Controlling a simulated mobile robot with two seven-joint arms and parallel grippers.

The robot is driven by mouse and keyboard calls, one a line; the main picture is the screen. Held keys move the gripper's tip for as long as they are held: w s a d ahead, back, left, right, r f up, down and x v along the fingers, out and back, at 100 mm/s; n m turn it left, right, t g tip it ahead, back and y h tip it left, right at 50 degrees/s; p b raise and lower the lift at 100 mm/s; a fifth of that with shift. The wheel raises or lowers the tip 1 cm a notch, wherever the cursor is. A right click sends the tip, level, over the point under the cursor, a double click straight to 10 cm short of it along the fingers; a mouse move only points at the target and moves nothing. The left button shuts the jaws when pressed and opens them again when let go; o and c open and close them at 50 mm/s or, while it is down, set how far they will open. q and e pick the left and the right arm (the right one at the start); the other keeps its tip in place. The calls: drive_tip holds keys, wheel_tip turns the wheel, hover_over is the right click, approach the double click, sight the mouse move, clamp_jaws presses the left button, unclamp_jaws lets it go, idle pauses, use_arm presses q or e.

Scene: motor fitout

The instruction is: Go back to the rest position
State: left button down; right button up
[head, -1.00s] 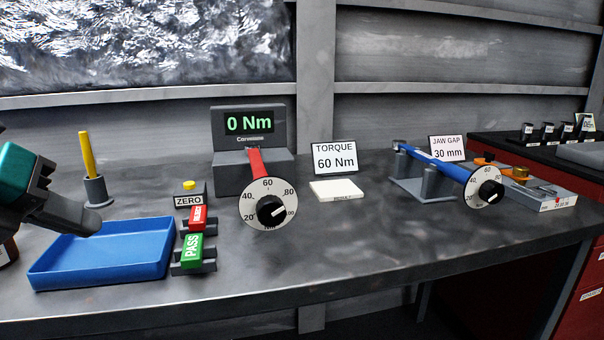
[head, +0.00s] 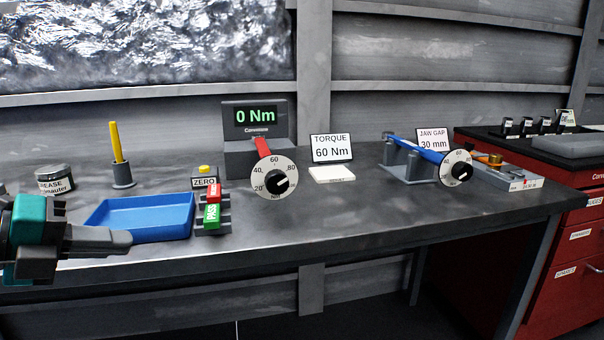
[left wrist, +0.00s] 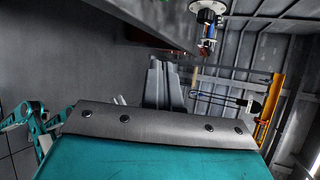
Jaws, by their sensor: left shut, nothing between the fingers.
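My left gripper (head: 105,240) is in the head view at the lower left, in front of the blue tray and near the bench's front edge. Its fingers are together with nothing between them. In the left wrist view the gripper (left wrist: 165,85) points past the bench edge and holds nothing. My right gripper is not in the head view. No rest mark or stand for the arm shows.
The bench (head: 330,225) carries a blue tray (head: 150,215), PASS and red blocks (head: 212,205), a torque tester (head: 255,125) with a red-handled dial wrench (head: 273,175), a blue wrench (head: 425,152) on a stand and a grease jar (head: 56,182). The floor in front is clear.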

use_arm(q)
wheel_tip(320, 180, down, 21)
drive_tip(key=s+n+t+y, duration=0.1)
drive_tip(key=n+t+y, duration=0.4)
drive_tip(key=n, duration=1.3)
drive_tip(key=s+d+f+n+g+y, duration=0.1)
drive_tip(key=s+d+f+n+g, duration=0.1)
drive_tip(key=s+d+f+n, duration=0.4)
drive_tip(key=s+d+f+n+g+y, duration=0.1)
drive_tip(key=s+d+f+n, duration=0.35)
drive_tip(key=f, duration=0.45)
drive_tip(key=s+a+r+p, duration=0.1)
drive_tip(key=a+r+p, duration=0.2)
drive_tip(key=r+p, duration=0.6)
drive_tip(key=p, duration=0.4)
drive_tip(key=shift+s+r+m+y, duration=0.15)
drive_tip(key=shift+r+m+y, duration=0.1)
drive_tip(key=shift+m+y, duration=0.1)
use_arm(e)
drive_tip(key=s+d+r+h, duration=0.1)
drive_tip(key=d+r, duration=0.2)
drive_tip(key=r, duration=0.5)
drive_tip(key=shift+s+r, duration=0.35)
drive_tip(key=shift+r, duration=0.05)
